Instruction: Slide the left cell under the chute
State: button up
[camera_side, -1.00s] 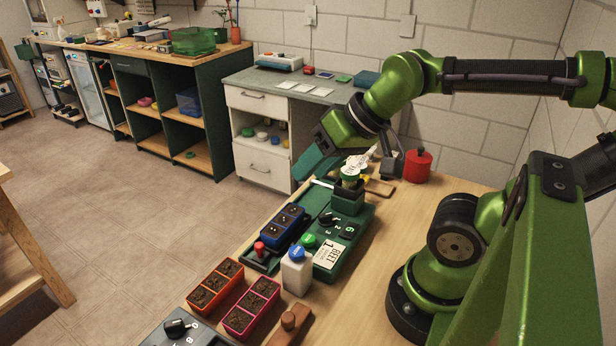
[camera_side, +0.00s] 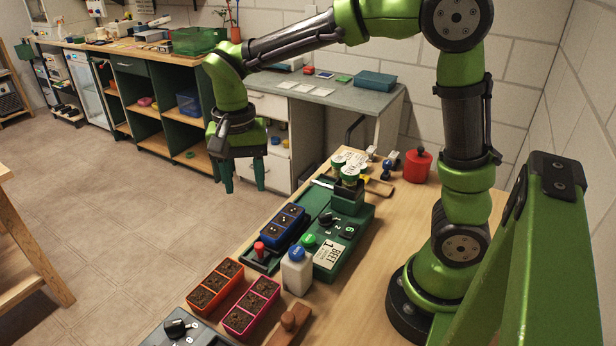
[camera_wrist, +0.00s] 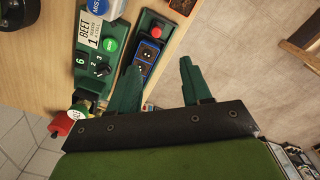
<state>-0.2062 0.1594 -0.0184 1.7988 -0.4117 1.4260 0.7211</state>
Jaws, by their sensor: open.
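The blue cell tray (camera_side: 283,226) lies in a dark green track (camera_side: 258,258) at the bench edge; its cells hold dark soil with pale specks. It also shows in the wrist view (camera_wrist: 146,60). Which cell is under the chute I cannot tell. Beside the track stands the green seeder (camera_side: 340,240), labelled BEET, with a dial and a dark chute block (camera_side: 347,201) at its far end. My gripper (camera_side: 243,184) is open and empty, fingers down, beyond the bench edge, up and left of the tray. In the wrist view its fingertips (camera_wrist: 160,70) spread near the tray; one finger overlaps the track.
A red knob (camera_side: 259,249) stands at the track's near end. A white bottle with a blue cap (camera_side: 296,272) stands close by. Orange (camera_side: 215,285) and pink (camera_side: 251,307) soil trays lie nearer. A red canister (camera_side: 417,166) is at the back. Right bench surface is clear.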

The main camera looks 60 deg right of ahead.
aim_at(259, 245)
jog(key=shift+m, duration=0.9)
jog(key=f, duration=1)
jog(key=s+f, duration=0.1)
jog(key=f, duration=0.5)
jog(key=shift+d, duration=0.3)
grip_shut()
jog(key=shift+r, duration=0.1)
